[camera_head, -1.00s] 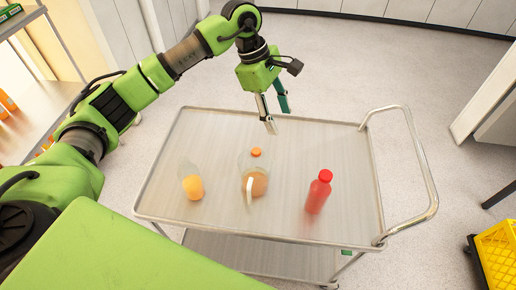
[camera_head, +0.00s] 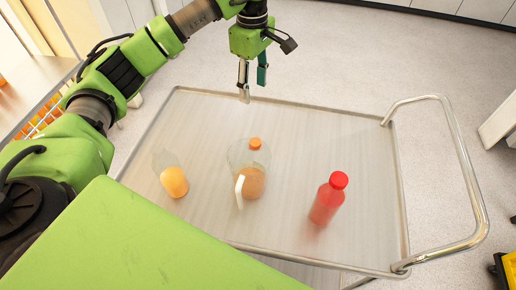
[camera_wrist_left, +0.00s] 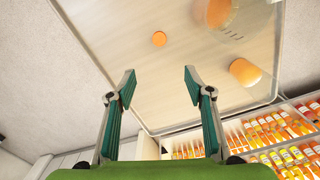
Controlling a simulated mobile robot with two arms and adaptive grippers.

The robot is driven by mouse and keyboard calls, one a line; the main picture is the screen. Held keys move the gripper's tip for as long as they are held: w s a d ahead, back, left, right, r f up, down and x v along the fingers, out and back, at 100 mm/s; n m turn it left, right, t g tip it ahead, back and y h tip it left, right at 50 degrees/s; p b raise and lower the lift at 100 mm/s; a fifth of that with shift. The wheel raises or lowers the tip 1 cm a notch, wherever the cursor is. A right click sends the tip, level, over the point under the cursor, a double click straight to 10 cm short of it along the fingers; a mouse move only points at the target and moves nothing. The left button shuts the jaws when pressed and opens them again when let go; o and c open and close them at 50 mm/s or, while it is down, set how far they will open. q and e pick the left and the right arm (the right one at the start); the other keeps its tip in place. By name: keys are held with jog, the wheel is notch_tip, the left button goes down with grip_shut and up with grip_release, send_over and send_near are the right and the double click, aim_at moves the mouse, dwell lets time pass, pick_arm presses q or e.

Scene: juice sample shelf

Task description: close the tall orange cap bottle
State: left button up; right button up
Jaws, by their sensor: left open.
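A loose orange cap (camera_head: 255,143) shows at the upper edge of a clear jug (camera_head: 252,182) with a pale handle and orange juice. In the left wrist view the cap (camera_wrist_left: 158,39) looks to lie on the tray, apart from the jug (camera_wrist_left: 218,12). A clear bottle of orange juice (camera_head: 174,182) stands left of the jug; I see no cap on it. It also shows in the left wrist view (camera_wrist_left: 245,72). I cannot tell which one the cap fits. My left gripper (camera_head: 253,85) is open and empty above the tray's far edge. The right gripper is out of view.
A red bottle with a red cap (camera_head: 328,198) stands right of the jug. The metal cart (camera_head: 300,130) has a raised rim and a handle (camera_head: 470,190) at right. A shelf of orange bottles (camera_wrist_left: 270,135) stands nearby. The tray's far part is clear.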

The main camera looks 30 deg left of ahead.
pick_arm(q)
notch_tip(320, 180, down, 8)
jog(key=b, duration=0.6)
jog(key=shift+w, duration=0.25)
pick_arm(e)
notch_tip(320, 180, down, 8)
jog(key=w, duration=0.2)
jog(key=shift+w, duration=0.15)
pick_arm(q)
notch_tip(320, 180, down, 9)
jog(key=shift+r+p, duration=0.15)
jog(key=shift+p, duration=0.4)
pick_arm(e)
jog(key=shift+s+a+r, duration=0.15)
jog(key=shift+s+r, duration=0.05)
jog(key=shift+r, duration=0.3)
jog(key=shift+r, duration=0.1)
